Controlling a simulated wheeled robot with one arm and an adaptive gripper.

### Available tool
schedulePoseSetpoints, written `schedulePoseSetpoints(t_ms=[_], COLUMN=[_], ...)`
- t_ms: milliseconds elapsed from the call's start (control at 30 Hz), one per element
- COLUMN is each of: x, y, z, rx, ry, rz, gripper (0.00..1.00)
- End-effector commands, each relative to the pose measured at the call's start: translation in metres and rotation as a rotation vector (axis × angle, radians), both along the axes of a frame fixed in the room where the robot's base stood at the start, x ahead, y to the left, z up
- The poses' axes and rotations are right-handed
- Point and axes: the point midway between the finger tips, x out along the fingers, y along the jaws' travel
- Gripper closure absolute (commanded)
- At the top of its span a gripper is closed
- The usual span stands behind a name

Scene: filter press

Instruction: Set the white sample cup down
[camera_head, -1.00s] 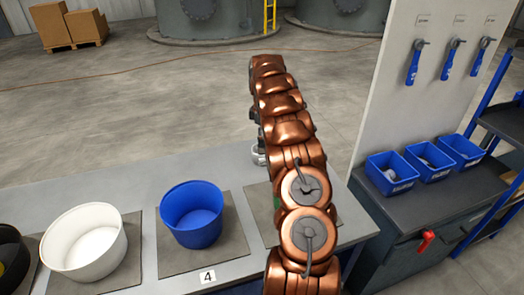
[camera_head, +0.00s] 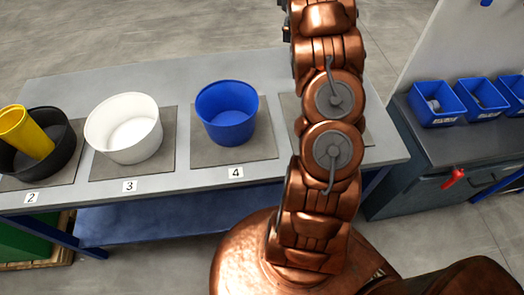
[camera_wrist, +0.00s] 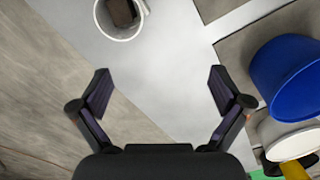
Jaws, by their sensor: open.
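The white sample cup (camera_wrist: 137,33) shows at the top of the wrist view, cut by the frame edge. It holds something dark brown and appears to stand upright on the grey table top (camera_wrist: 165,45). My gripper (camera_wrist: 162,88) is open, with nothing between its fingers. The cup is beyond the fingertips and apart from them. In the head view I cannot see the cup or my gripper; my arm crosses the right of the table.
A blue bucket (camera_head: 228,131), a white bucket (camera_head: 128,151) and a black bowl (camera_head: 62,150) with a yellow cup (camera_head: 24,132) stand on numbered mats. The table's back strip (camera_head: 150,75) is clear. A side cabinet (camera_head: 455,150) carries blue bins (camera_head: 436,104).

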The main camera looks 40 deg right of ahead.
Motion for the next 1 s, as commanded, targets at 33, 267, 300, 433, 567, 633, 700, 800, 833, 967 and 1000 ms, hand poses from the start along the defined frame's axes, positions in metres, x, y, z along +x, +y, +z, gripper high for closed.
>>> schedulePoseSetpoints(t_ms=[33,267,300,433,567,633,700,800,833,967,1000], x=[-0.002,-0.022,-0.026,-0.043,-0.064,-0.076,-0.090,-0.110,-0.116,-0.146,-0.156], y=[0.016,0.080,0.091,0.127,0.163,0.182,0.201,0.227,0.234,0.266,0.276], z=[0.008,0.036,0.041,0.053,0.062,0.065,0.068,0.071,0.072,0.072,0.071], rx=[-0.005,-0.021,-0.024,-0.030,-0.033,-0.033,-0.032,-0.032,-0.031,-0.029,-0.027], ry=[0.006,0.025,0.026,0.030,0.035,0.038,0.041,0.043,0.043,0.048,0.052], rz=[-0.018,-0.125,-0.143,-0.199,-0.251,-0.278,-0.303,-0.337,-0.347,-0.386,-0.399], gripper=[0.00,0.00,0.00,0.00,0.00,0.00,0.00,0.00,0.00,0.00,0.00])
